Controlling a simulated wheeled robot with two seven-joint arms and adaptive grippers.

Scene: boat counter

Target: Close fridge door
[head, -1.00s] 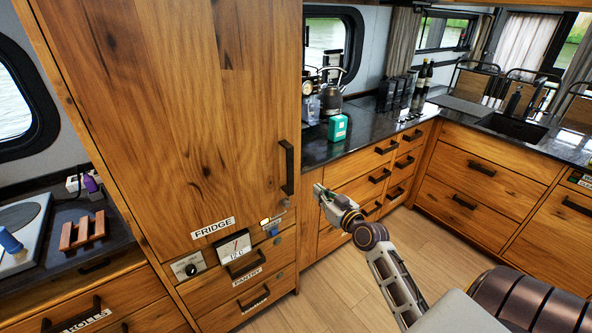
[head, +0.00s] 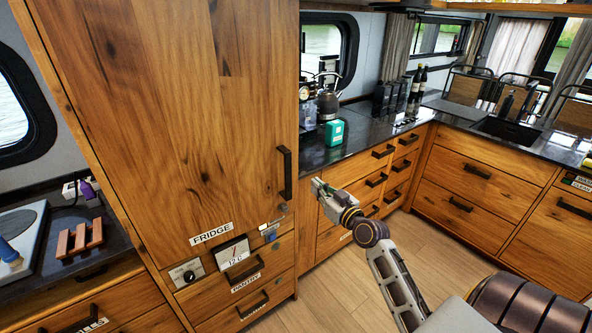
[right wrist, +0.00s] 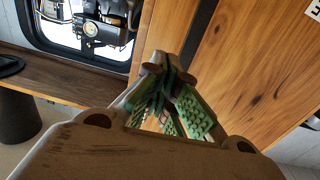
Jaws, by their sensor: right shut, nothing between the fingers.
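The fridge door (head: 170,110) is a tall wooden panel with a FRIDGE label (head: 211,233) near its bottom edge. It looks flush with the cabinet front. Its dark vertical handle (head: 285,173) is on the right side. My right gripper (head: 316,185) is just right of the handle in the picture, apart from it, with its fingers shut and empty. In the right wrist view the closed green-padded fingertips (right wrist: 165,65) point toward the door edge, with the wooden panel and dark handle (right wrist: 197,35) beyond. Any contact with the door cannot be told. My left gripper is out of view.
A black counter with a kettle (head: 328,104) and a teal box (head: 334,132) lies to the right, above drawers. The wooden floor (head: 340,280) is clear.

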